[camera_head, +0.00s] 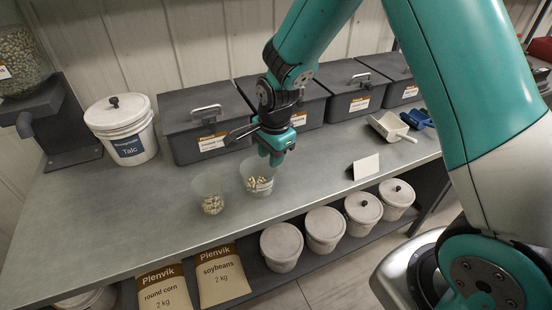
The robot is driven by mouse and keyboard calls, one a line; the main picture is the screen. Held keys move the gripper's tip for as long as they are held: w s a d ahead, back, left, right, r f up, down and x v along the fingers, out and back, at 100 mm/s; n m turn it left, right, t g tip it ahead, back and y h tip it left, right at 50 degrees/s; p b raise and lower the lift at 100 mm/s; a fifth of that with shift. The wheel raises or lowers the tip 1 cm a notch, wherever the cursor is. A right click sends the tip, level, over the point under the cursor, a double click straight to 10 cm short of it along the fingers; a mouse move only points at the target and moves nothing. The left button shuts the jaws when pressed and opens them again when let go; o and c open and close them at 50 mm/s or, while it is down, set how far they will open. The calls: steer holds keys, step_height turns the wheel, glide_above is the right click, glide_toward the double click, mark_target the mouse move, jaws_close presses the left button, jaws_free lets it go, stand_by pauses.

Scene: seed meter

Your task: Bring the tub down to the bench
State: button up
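Two clear tubs with pale seeds in them show near the middle of the bench (120,222). The right tub (257,184) has a small label on its side and looks upright. My gripper (276,159) points down at this tub's right rim and appears shut on its wall. The fingertips are small and partly hidden, and any gap between the tub's base and the bench is hard to make out. The left tub (211,195) stands on the bench, close by and apart from my gripper.
A white Talc bucket (126,130) and several dark lidded bins (201,121) line the back. A small white card (366,167), a white scoop (390,127) and a blue scoop (416,119) lie to the right. Lidded pails (282,247) and seed bags (221,277) sit below. The front left bench is clear.

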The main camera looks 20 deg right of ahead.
steer(key=s+a+r+n+y, duration=0.2)
steer(key=s+a+r+n, duration=0.1)
steer(key=s+r+n, duration=0.6)
steer(key=s+a+r+n+g+y, duration=0.1)
steer(key=s+a+r+n, duration=0.2)
steer(key=s+r+n, duration=0.7)
steer(key=s+n, duration=0.3)
steer(key=s, duration=0.3)
steer(key=shift+y, duration=0.4)
